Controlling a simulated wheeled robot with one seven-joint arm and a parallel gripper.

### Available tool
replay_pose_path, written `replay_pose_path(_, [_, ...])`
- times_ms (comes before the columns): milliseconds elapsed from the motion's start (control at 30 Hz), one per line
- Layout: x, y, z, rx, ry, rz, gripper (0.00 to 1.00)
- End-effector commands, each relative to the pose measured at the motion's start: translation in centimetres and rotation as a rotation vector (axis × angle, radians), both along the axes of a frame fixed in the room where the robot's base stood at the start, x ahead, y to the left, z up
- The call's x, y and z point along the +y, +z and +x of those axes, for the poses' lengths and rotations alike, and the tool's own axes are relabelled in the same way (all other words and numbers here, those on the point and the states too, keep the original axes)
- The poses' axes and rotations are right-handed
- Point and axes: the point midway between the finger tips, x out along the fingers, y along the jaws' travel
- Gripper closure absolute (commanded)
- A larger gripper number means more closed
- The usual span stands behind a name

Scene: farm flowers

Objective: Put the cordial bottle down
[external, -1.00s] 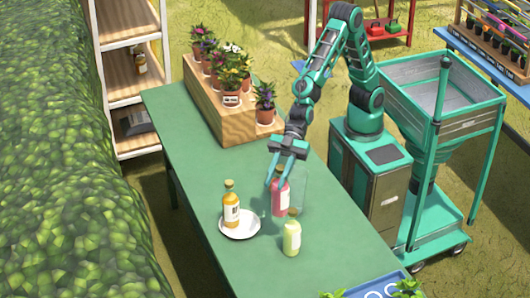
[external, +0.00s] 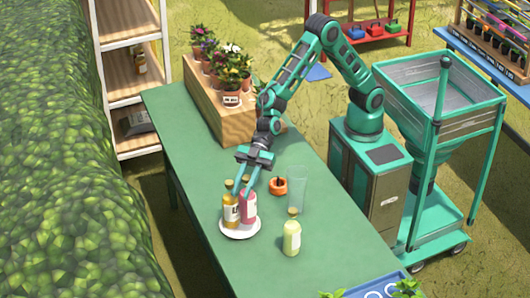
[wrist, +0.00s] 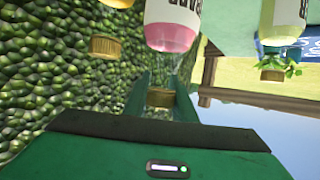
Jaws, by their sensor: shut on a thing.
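My gripper (external: 248,186) is shut on the pink bottle (external: 249,207) by its neck. In the wrist view the pink bottle (wrist: 172,28) has its gold cap (wrist: 160,97) between the fingers. It is upright over the back right part of the white plate (external: 240,234), close beside the amber bottle (external: 231,212). I cannot tell whether its base touches the plate. The amber bottle stands on the plate. A pale yellow-green bottle (external: 292,238) stands on the table to the right of the plate. Which bottle is the cordial is not readable.
A clear glass (external: 297,190) and a small orange object (external: 278,186) stand on the green table (external: 190,160) behind the yellow-green bottle. A wooden stepped stand (external: 236,122) with potted flowers is at the back. The table's left side is clear.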

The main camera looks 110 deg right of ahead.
Motion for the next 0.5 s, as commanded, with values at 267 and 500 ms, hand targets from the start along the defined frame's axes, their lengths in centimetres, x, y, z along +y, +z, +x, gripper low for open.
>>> replay_pose_path(267, [0.1,-3.3,0.0,0.0,0.001,0.002,1.0])
replay_pose_path(500, [0.1,-3.4,0.0,-0.002,0.0,0.001,1.0])
